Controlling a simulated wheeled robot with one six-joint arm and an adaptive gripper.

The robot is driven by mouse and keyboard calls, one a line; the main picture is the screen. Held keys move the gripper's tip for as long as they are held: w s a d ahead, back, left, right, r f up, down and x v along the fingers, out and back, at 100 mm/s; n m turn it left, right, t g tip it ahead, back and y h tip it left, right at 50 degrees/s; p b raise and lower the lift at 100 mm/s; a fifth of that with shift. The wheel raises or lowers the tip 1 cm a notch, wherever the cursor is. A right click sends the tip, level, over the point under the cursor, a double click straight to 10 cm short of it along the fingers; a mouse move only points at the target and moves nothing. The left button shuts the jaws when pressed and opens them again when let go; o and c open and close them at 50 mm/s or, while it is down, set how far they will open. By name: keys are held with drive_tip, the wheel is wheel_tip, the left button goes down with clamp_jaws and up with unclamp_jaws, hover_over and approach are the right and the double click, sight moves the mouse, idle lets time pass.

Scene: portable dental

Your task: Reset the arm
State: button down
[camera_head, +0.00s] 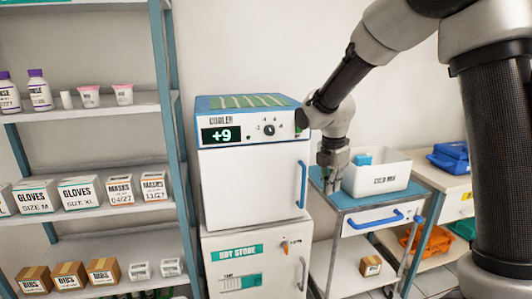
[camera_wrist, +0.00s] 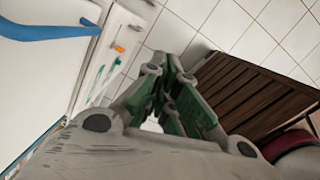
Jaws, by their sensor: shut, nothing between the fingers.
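My arm reaches from the upper right of the head view. My gripper (camera_head: 330,178) hangs in front of the left side of the blue-topped cart (camera_head: 345,200), beside the white bin. In the wrist view my gripper (camera_wrist: 168,85) has its green-padded fingers together, with nothing between them. The fingers point toward the tiled floor (camera_wrist: 190,25).
A closed white cooler (camera_head: 250,185) reading +9 stands left of my gripper, on a unit marked dry store (camera_head: 250,255). A white cold box bin (camera_head: 385,182) holds a blue item. Shelves with boxes (camera_head: 80,192) stand left. A brown slatted thing (camera_wrist: 245,95) lies right in the wrist view.

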drive_tip(key=s+d+r+m+t, duration=0.1)
drive_tip(key=s+d+r+m, duration=0.3)
drive_tip(key=s+m, duration=0.4)
drive_tip(key=s+d+r+m+t, duration=0.1)
drive_tip(key=s+d+r+m, duration=0.3)
drive_tip(key=s+m, duration=0.3)
drive_tip(key=s+d+r+m+t+y, duration=0.1)
drive_tip(key=s+d+r+m, duration=0.3)
drive_tip(key=s, duration=0.8)
drive_tip(key=d+m, duration=0.2)
drive_tip(key=m, duration=0.2)
drive_tip(key=shift+s+r+m, duration=0.3)
drive_tip(key=shift+s+r, duration=0.05)
